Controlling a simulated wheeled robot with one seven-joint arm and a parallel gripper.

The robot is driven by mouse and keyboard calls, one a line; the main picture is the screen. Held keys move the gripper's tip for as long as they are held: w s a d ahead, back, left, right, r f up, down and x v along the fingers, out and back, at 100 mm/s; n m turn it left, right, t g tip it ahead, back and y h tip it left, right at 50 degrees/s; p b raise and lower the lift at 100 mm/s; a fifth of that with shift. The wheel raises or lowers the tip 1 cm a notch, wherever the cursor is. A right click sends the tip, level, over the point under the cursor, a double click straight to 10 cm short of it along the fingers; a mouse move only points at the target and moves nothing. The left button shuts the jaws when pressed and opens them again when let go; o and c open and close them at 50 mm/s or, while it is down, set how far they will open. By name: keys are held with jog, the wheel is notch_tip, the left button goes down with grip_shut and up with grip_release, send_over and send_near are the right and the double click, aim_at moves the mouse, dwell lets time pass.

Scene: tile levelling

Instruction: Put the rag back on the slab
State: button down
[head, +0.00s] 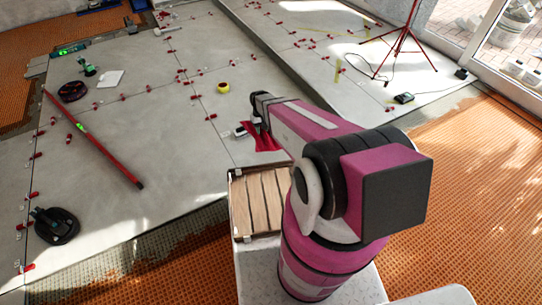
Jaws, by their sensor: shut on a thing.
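My gripper (263,127) is at the far end of my pink and black arm, in the middle of the head view. It is shut on a red rag (266,143), which hangs below the fingers in a bunched shape. The rag is over the near edge of the grey slab (165,130); I cannot tell whether its lower end touches the slab. My arm hides part of the gripper and the area to its right.
A wooden slatted crate (259,200) stands just below the rag. A red level (95,141), a black suction cup (54,226), a yellow tape roll (223,87) and several red clips lie on the slab. A red tripod (404,40) stands at the back right.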

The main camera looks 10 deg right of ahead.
notch_tip(320, 180, down, 15)
jog(key=s+a+n, duration=0.1)
jog(key=a, duration=0.1)
jog(key=w+d+f, duration=0.3)
jog(key=w+d, duration=0.1)
jog(key=w+d+f, duration=0.4)
jog(key=shift+f, duration=2.25)
jog(key=shift+f, duration=0.15)
jog(key=c, duration=0.8)
grip_release()
